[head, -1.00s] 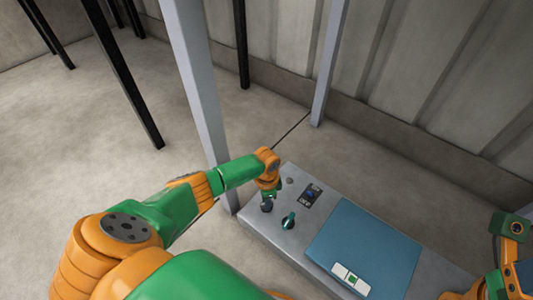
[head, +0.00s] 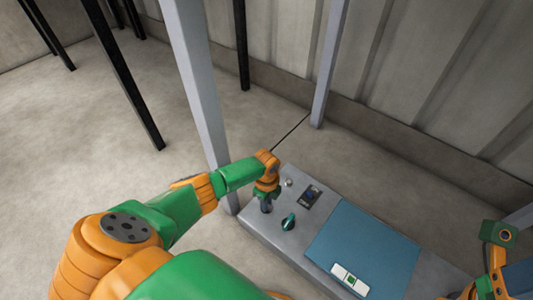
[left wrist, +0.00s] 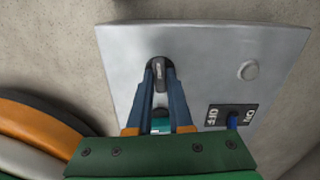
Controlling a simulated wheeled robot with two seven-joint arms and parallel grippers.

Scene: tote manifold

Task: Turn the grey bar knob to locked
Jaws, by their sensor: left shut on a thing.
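The grey bar knob (left wrist: 160,72) sits on a dark round base near the edge of the grey metal panel (left wrist: 205,50). My left gripper (left wrist: 161,78) reaches down over it, with its two dark blue fingers shut on the knob's sides. In the head view my left gripper (head: 267,200) stands at the panel's left end and mostly hides the knob. No marking for locked can be made out near the knob. My right arm shows at the lower right of the head view, but its gripper cannot be seen there.
A teal knob (head: 289,222) stands close by; part of it shows between my fingers. A blue toggle switch (left wrist: 233,119) on a black plate and a round grey button (left wrist: 248,70) are also near. A blue sheet (head: 365,245) covers the panel's middle. A grey post (head: 200,90) rises behind my left arm.

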